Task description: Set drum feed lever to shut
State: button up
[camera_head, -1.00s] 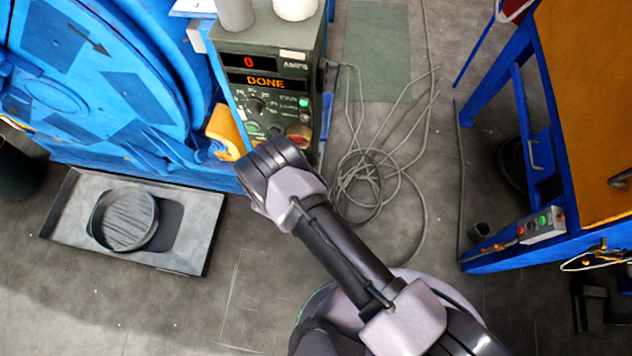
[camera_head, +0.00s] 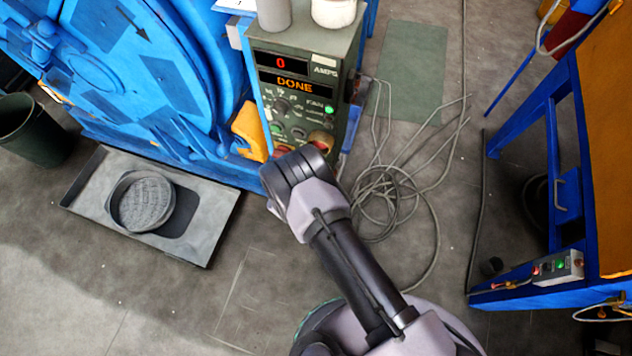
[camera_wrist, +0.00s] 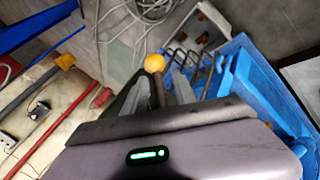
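In the wrist view a round yellow knob (camera_wrist: 154,63) shows just beyond my fingertips; it may be the feed lever's end, but its shaft and setting cannot be made out. My gripper (camera_wrist: 160,88) has its two grey fingers apart with nothing seen between them; I cannot tell whether they touch the knob. The panel reads 0 AMPS and DONE.
Coiled cables (camera_head: 385,195) lie right of the panel. A blue-framed bench (camera_head: 545,110) stands at right.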

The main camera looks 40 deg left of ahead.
jog(key=p+v, duration=0.6)
jog(key=v, duration=1.1)
jog(key=shift+s+r+p, duration=0.15)
jog(key=shift+s+p, duration=0.05)
jog(key=shift+p, duration=0.2)
